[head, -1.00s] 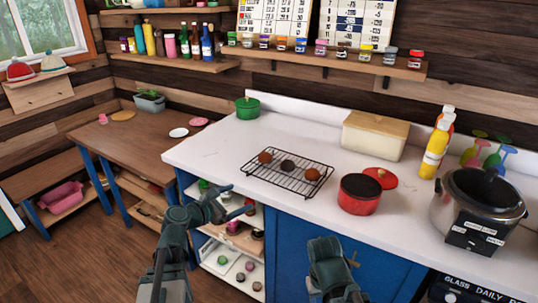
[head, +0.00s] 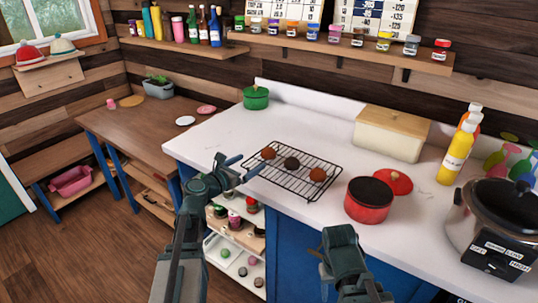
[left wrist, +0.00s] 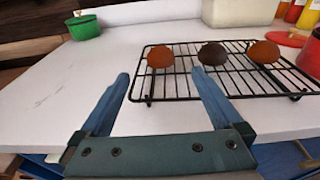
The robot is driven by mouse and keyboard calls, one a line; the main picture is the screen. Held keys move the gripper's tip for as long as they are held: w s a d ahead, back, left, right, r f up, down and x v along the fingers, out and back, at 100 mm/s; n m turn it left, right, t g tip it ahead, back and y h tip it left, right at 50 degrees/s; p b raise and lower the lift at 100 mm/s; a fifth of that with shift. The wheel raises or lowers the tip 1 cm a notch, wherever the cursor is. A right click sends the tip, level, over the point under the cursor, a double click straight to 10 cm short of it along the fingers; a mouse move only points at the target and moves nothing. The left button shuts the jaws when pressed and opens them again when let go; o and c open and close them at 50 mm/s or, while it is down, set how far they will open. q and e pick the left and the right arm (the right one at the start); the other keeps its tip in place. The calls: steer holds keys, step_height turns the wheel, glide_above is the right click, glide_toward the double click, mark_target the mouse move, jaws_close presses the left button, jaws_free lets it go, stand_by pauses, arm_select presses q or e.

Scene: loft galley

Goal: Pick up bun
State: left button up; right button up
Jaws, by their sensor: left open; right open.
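Three round buns sit in a row on a black wire rack (head: 293,183) on the white counter. The left bun (head: 268,153) is brown, the middle bun (head: 292,163) is dark, and the right bun (head: 317,174) is reddish brown. My left gripper (head: 251,163) is open and empty at the rack's left front edge. In the left wrist view its blue fingers (left wrist: 160,78) are spread wide, with the left bun (left wrist: 160,57) beyond the gap, apart from them. My right gripper (head: 327,268) is open in front of the counter, away from the buns; its fingertips are hard to make out.
A red pot (head: 369,203) and its lid (head: 394,182) are right of the rack. A cream bread box (head: 391,135) stands behind, and a slow cooker (head: 495,225) is at the far right. A green pot (head: 256,97) is at the back left. The counter left of the rack is clear.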

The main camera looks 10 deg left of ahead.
mark_target(264, 154)
arm_select(q)
steer(key=shift+x, duration=2.2)
arm_select(e)
steer(key=shift+f, duration=0.35)
arm_select(q)
steer(key=x, duration=0.1)
steer(key=b+x, duration=0.1)
steer(key=x, duration=0.2)
steer(key=shift+w+f+b, duration=0.25)
steer(key=shift+f+b, duration=0.15)
steer(key=shift+w+d, duration=0.2)
steer(key=shift+w, duration=0.1)
steer(key=c, duration=1.3)
steer(key=shift+c, duration=0.2)
arm_select(e)
steer(key=shift+f, duration=0.7)
arm_select(q)
steer(key=shift+r, duration=0.15)
arm_select(e)
steer(key=shift+r, duration=0.15)
